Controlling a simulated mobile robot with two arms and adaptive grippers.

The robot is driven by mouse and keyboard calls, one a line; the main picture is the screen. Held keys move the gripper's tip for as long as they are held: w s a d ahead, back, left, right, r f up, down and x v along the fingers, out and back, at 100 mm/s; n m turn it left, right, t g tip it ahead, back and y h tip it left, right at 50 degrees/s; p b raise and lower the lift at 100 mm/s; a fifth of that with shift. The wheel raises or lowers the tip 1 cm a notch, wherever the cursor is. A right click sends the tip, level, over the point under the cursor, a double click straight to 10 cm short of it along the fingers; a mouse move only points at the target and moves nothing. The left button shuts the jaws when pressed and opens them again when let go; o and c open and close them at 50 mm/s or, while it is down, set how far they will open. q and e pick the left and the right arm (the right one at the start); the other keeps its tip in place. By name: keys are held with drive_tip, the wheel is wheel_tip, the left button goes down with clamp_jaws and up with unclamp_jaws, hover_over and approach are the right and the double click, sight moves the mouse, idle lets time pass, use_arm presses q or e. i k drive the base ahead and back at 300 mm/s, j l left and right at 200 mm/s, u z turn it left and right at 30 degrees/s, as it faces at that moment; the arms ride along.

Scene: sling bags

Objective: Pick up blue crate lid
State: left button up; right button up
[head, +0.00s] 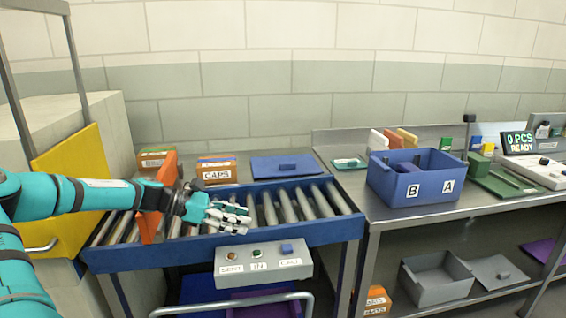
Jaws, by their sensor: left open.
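The blue crate lid (268,168) lies flat behind the roller conveyor, with a small raised handle in its middle. My left gripper (236,214) is open and empty over the conveyor rollers, nearer to me than the lid and to its left. It is apart from the lid. A blue crate (427,192) marked B and A stands on the metal table to the right. My right gripper is not in view.
An orange panel (158,192) stands across the conveyor beside my left wrist. A box marked CAPS (217,169) stands left of the lid. A control box (263,262) hangs at the conveyor's front. The rollers (308,203) to the right are bare.

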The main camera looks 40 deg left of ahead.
sight(287, 165)
drive_tip(key=i+j, duration=0.25)
drive_tip(key=j, duration=0.15)
drive_tip(key=i+j, duration=0.25)
drive_tip(key=j, duration=0.15)
drive_tip(key=i+j, duration=0.55)
drive_tip(key=j, duration=0.25)
